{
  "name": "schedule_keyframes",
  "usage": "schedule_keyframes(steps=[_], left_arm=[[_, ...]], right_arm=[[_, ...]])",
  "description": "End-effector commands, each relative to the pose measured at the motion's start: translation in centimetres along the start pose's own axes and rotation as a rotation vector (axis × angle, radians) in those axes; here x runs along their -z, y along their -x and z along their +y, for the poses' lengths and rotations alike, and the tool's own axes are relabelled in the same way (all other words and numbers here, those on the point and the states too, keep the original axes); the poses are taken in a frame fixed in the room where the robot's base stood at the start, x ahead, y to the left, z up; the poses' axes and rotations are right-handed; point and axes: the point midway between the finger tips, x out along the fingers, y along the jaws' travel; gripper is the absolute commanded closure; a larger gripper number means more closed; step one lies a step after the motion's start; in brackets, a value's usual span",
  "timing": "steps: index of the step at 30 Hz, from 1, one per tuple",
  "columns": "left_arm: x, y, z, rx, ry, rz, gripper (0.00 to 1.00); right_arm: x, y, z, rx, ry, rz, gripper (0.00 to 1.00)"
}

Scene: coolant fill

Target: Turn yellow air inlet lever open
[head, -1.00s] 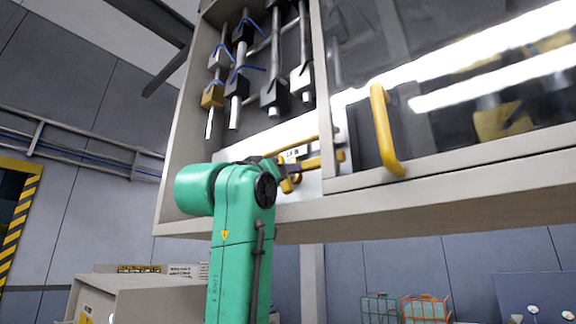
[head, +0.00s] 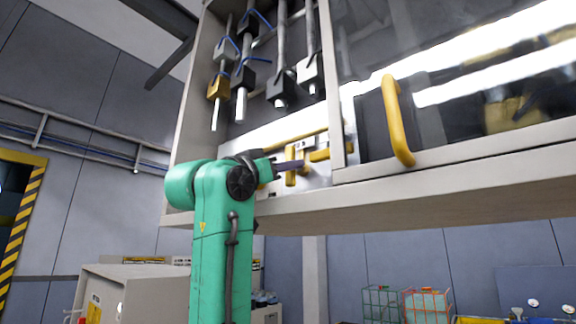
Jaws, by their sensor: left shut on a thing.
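The yellow air inlet lever (head: 290,178) shows as a short, roughly upright yellow piece inside the grey cabinet, low beside the white panel. My left gripper (head: 290,166) reaches in from the left on its green arm. Its dark fingers are shut on the lever, and they hide part of it. More yellow piping (head: 325,154) runs just right of the fingers. My right gripper is not in view.
The cabinet's glass door with a yellow handle (head: 398,122) stands right of the gripper. Blue-levered valves, one with a yellow body (head: 218,88), hang above. The cabinet's bottom edge (head: 400,184) runs below. Wire baskets (head: 427,305) stand low at right.

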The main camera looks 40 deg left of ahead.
Motion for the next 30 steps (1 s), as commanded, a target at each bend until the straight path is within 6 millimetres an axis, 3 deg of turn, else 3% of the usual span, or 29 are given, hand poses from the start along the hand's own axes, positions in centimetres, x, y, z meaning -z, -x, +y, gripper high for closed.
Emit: schedule_keyframes(steps=[4,5,7,16,19,23,30], left_arm=[[-0.3,-0.1,0.1,-0.001,-0.001,-0.007,1.0],[-0.3,-0.1,0.1,-0.001,-0.001,-0.007,0.71],[-0.2,-0.1,0.1,0.0,0.0,-0.007,0.45],[-0.1,0.0,0.0,0.001,0.001,-0.003,0.45],[-0.3,0.9,0.0,0.001,0.001,-0.001,0.45],[-0.8,3.8,0.0,0.002,0.001,0.002,0.45],[-0.9,11.0,0.0,0.002,0.001,0.001,0.45]], right_arm=[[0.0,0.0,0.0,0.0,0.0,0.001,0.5],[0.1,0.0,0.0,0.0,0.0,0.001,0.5],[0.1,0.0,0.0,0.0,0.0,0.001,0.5],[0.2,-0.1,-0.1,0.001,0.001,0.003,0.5],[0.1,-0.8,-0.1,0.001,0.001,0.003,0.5],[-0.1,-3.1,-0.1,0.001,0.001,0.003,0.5],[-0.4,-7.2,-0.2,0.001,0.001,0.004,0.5]])
